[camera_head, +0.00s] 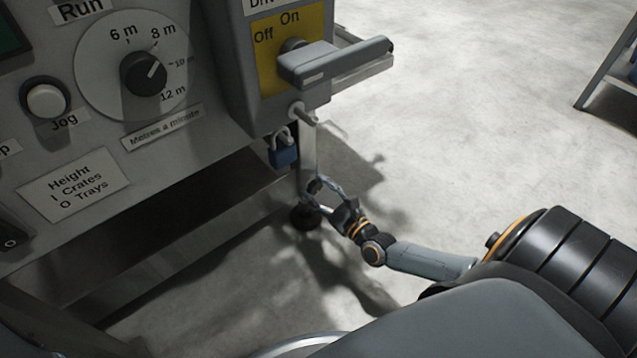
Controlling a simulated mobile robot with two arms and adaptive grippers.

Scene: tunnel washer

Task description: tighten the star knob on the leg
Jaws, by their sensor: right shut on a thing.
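The washer's metal leg (308,158) comes down below the corner of the control panel to a dark round foot (305,217) on the floor. A small dark star knob (314,186) sits on the leg a little above the foot. It is partly hidden by the gripper, so its shape is hard to make out. My right gripper (320,188) reaches in from the right, its fingers on either side of the knob and shut on it. My left gripper is not in view.
The Off/On switch handle (335,62) juts out above. The control panel (180,165) overhangs at left. Floor (460,130) to the right is clear, up to a grey stand (608,70).

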